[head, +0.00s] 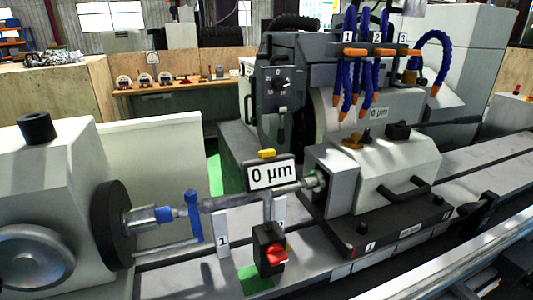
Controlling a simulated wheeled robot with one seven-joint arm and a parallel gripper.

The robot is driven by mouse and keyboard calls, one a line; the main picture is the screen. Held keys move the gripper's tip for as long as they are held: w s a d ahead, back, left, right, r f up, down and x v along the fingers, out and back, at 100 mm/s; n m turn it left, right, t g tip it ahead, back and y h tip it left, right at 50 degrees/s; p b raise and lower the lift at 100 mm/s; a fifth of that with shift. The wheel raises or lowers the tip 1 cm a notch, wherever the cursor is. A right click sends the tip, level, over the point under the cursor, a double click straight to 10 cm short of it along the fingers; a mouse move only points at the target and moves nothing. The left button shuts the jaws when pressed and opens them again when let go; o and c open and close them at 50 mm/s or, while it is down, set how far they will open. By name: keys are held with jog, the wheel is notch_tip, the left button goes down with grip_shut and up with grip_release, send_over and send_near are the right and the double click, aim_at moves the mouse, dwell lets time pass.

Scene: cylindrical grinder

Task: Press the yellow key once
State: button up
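The yellow key (267,153) is a small rounded block on top of the display box that reads "0 µm" (271,174), near the middle of the head view. The box stands behind the grey workpiece bar (250,196), and the key shows clear of anything in front of it. Whether the key is pressed in cannot be told. My gripper is not in view, so its place relative to the key is hidden.
The bar runs from the left headstock (112,212) with a blue clamp (194,215) to the right tailstock (335,185). A red knob (276,253) sits on a black box in front. Blue hoses (350,65) hang behind. Space above the key looks open.

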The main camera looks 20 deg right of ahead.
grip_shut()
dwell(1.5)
